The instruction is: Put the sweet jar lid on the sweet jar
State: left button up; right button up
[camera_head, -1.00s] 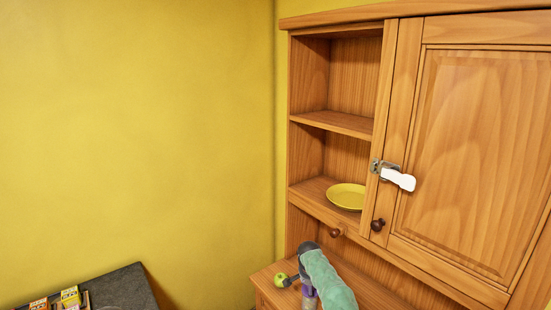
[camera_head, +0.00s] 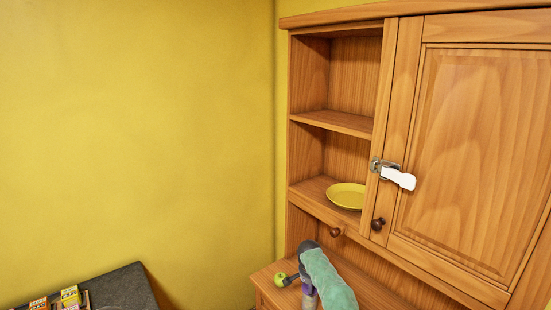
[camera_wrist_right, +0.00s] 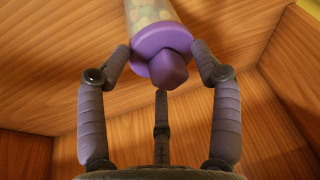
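The sweet jar (camera_wrist_right: 150,12) is clear with pale sweets and shows at the top of the right wrist view, cut off by the edge. The purple sweet jar lid (camera_wrist_right: 148,45), with a blocky knob facing the camera, is at the jar's near end and looks in line with it; whether it is fully seated cannot be told. My right gripper (camera_wrist_right: 161,60) has two fingertips at either side of the lid, and its third finger is below, seemingly apart from it. In the head view my right gripper (camera_head: 308,294) is mostly hidden by its green-sleeved arm. My left gripper is not in view.
A yellow plate (camera_head: 346,196) lies on a shelf above. Small boxes (camera_head: 70,297) stand on a dark counter (camera_head: 125,288) at the lower left.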

dwell(0.3)
jog(key=shift+r+p, duration=0.75)
jog(key=shift+r, duration=0.65)
jog(key=shift+r+p, duration=1.75)
jog(key=shift+r, duration=0.85)
